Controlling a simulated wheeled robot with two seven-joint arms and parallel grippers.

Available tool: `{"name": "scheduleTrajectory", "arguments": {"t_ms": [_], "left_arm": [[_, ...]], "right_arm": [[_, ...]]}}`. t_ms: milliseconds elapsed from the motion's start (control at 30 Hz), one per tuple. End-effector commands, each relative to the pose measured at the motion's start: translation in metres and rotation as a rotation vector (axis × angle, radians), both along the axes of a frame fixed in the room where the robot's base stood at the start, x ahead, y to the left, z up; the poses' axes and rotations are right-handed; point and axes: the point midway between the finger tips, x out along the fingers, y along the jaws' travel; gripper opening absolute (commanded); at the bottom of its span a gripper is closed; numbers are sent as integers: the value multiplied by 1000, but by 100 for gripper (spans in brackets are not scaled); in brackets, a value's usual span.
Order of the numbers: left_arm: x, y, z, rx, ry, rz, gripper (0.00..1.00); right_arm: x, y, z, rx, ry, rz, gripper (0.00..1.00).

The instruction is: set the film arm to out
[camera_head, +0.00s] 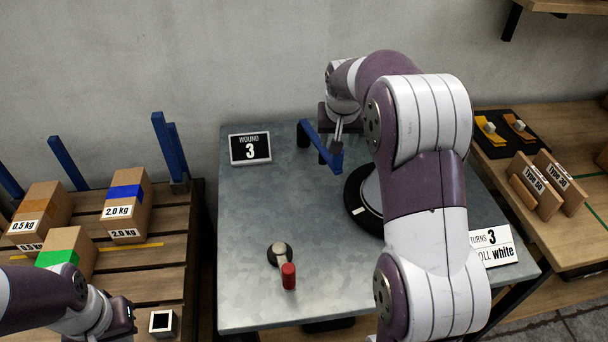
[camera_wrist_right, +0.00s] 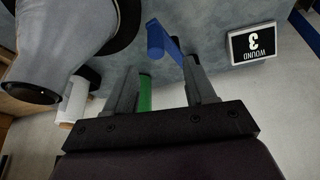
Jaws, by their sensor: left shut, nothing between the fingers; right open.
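The film arm, a blue bar (camera_head: 321,146), reaches from a dark post at the table's back toward the black turntable (camera_head: 360,208); its blue end (camera_wrist_right: 155,40) also shows in the right wrist view. My right gripper (camera_head: 338,140) is open beside the bar at the back of the table; my right arm hides much of this area. In the right wrist view the spread fingers (camera_wrist_right: 165,85) have the bar's end ahead of them; contact cannot be told. My left gripper (camera_head: 128,316) is shut and empty at the lower left, away from the table.
A "WOUND 3" display (camera_head: 250,148) stands at the table's back left. A red handle (camera_head: 289,277) stands at the front. A card (camera_head: 492,246) reads "TURNS 3", "ROLL white". In the right wrist view are white (camera_wrist_right: 75,98) and green (camera_wrist_right: 145,93) rolls.

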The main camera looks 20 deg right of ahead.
Motion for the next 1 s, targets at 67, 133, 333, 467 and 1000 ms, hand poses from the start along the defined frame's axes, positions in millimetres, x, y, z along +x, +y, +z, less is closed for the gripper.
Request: {"name": "scheduleTrajectory", "arguments": {"t_ms": [67,133,333,467,1000], "left_arm": [[0,0,5,0,-2,0,0],[0,0,4,0,-2,0,0],[0,0,0,0,-1,-1,0],[0,0,-2,0,-1,-1,0],[0,0,-4,0,-1,0,0]], "right_arm": [[6,-3,15,-1,-16,-26,55],[4,-4,7,10,2,-50,55],[18,-11,-35,11,3,-51,55],[30,-17,-66,10,1,-50,55],[45,-25,-103,10,-3,-49,55]]}}
